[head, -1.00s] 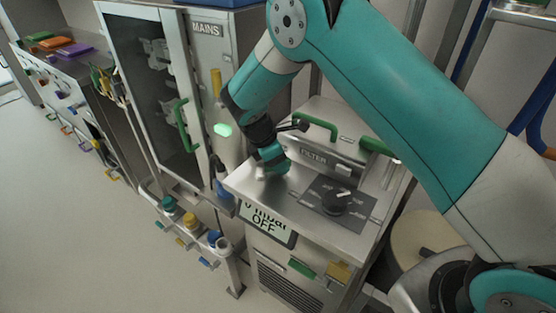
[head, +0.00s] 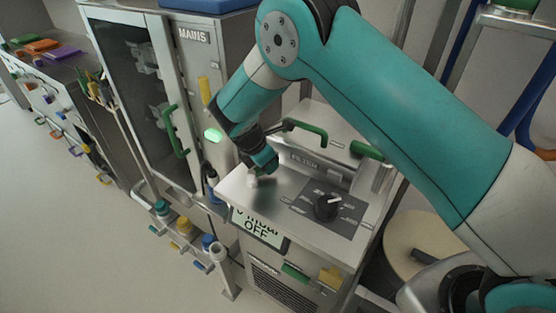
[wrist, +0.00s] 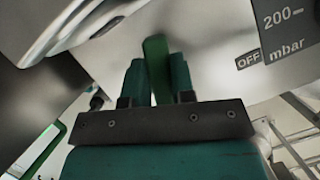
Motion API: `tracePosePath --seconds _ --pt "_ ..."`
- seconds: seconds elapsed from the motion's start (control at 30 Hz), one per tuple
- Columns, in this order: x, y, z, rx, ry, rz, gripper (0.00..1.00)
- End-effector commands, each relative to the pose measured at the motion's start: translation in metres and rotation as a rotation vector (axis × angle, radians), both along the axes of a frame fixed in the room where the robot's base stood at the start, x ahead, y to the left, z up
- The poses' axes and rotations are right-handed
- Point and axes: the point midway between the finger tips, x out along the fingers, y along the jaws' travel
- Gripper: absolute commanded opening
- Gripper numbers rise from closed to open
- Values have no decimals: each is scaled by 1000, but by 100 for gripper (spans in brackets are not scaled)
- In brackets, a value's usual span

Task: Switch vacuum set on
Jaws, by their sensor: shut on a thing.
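The vacuum set (head: 275,215) is a steel cabinet with a sloping top. Its display (head: 257,228) reads "OFF", with a partly blurred mbar line above. A black dial knob (head: 327,207) with a white pointer sits on a dark scale plate on the top. My gripper (head: 260,172) is low over the left part of the top, left of the dial. In the wrist view my gripper (wrist: 154,80) is shut on a green lever (wrist: 156,58), which stands upright between the two fingers. The lever's lower end is hidden by the gripper; in the head view the gripper hides it.
A filter box with a green handle (head: 305,132) stands behind the top plate. A "MAINS" cabinet (head: 194,60) with a glass door and green handle is on the left. Coloured valves (head: 183,225) line a low rail beside the set. The floor at left is clear.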

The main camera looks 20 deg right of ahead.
Motion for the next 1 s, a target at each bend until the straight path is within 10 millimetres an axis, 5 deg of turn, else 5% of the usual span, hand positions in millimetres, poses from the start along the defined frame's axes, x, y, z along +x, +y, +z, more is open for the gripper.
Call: tracePosePath --seconds 0.5,1.0 --pt "15 8 2 0 -3 326 0" --pt "18 10 2 1 -5 388 0"
